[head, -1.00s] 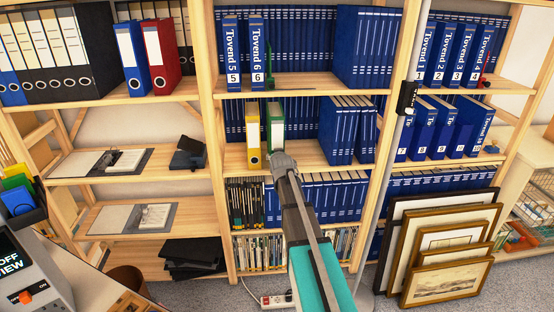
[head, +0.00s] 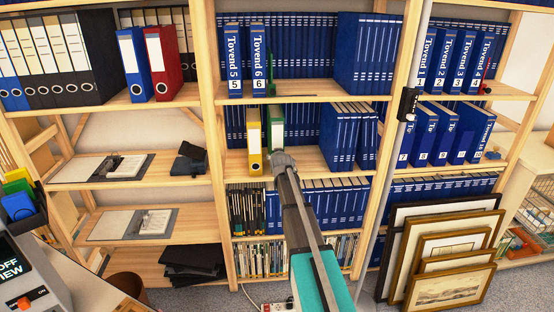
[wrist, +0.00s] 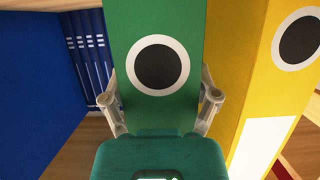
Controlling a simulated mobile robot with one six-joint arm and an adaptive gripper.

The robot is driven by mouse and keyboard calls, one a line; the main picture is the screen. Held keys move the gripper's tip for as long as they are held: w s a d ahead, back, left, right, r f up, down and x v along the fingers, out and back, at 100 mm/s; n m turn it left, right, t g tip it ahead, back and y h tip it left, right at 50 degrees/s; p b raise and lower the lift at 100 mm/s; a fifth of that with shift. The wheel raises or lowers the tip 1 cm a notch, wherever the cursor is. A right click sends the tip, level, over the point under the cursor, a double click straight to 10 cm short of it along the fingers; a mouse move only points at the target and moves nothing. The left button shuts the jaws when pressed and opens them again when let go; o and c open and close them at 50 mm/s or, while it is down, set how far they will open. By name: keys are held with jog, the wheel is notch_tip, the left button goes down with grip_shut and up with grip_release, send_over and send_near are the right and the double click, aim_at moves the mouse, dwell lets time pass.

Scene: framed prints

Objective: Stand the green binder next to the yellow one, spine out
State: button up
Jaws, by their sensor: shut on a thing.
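The green binder (head: 277,128) stands upright on the middle shelf, just right of the yellow binder (head: 254,142). My gripper (head: 282,158) is shut on the green binder's spine and hides its lower part in the head view. In the wrist view my gripper (wrist: 160,103) has one finger on each side of the green spine (wrist: 185,30), whose round finger hole faces me. The yellow binder (wrist: 236,75) is to the right there, close beside the right finger, with part of its side showing. Whether the two binders touch is unclear.
Blue volumes (head: 342,135) stand right of the green binder, with bare shelf (head: 305,160) between. More blue volumes stand behind. A shelf upright (head: 210,120) is on the left, a grey pole (head: 396,160) on the right. Framed prints (head: 450,285) lean below.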

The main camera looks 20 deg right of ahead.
jog(key=shift+w+f+b, duration=0.15)
jog(key=shift+f+b, duration=0.45)
jog(key=o, duration=1.2)
jog(key=shift+c, duration=0.2)
jog(key=shift+r, duration=0.15)
